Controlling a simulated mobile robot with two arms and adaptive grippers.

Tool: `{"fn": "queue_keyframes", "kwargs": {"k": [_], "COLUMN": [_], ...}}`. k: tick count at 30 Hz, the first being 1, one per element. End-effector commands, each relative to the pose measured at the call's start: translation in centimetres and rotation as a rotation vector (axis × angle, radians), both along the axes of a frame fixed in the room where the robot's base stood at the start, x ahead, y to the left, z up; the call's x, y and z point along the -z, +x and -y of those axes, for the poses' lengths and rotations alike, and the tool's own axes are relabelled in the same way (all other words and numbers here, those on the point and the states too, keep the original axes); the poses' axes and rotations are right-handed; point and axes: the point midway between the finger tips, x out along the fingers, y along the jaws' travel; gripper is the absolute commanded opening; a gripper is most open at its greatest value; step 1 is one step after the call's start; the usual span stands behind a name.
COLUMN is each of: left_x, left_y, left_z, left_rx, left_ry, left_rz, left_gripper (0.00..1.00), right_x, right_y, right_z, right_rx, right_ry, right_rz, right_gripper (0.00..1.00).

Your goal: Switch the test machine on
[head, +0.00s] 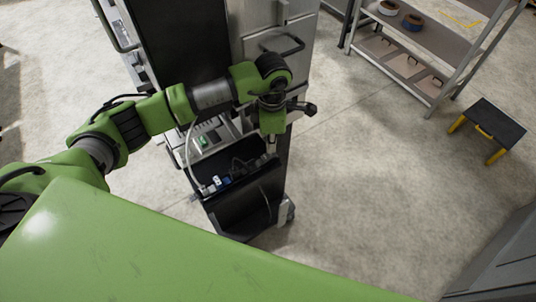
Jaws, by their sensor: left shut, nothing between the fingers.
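A wheeled dark machine (236,205) stands in the centre, with an open top holding cables and small blue and white parts (216,184). A pale panel with a small green spot (203,141) lies just behind it. I cannot tell which part is the test machine's switch. My left arm reaches in from the left. My left gripper (271,147) is shut and empty, pointing down at the machine's upper right edge. I cannot tell whether it touches. My right gripper is out of view.
A tall black and grey cabinet (262,35) with handles stands directly behind. A metal shelf rack (440,45) with spools is at the upper right. A black and yellow step stool (489,127) stands at the right. The concrete floor between is clear.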

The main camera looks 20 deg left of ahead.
Motion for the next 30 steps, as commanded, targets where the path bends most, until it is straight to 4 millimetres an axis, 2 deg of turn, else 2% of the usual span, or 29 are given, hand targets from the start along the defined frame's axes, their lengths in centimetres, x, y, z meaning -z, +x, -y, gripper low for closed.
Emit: {"fn": "queue_keyframes", "kwargs": {"k": [30], "left_x": [0.65], "left_y": [0.0], "left_z": [0.0], "left_rx": [0.0], "left_ry": [0.0], "left_rz": [0.0], "left_gripper": [0.0], "right_x": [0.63], "right_y": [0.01], "right_z": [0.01], "right_rx": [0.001], "right_ry": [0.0], "right_rz": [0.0], "right_gripper": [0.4]}}
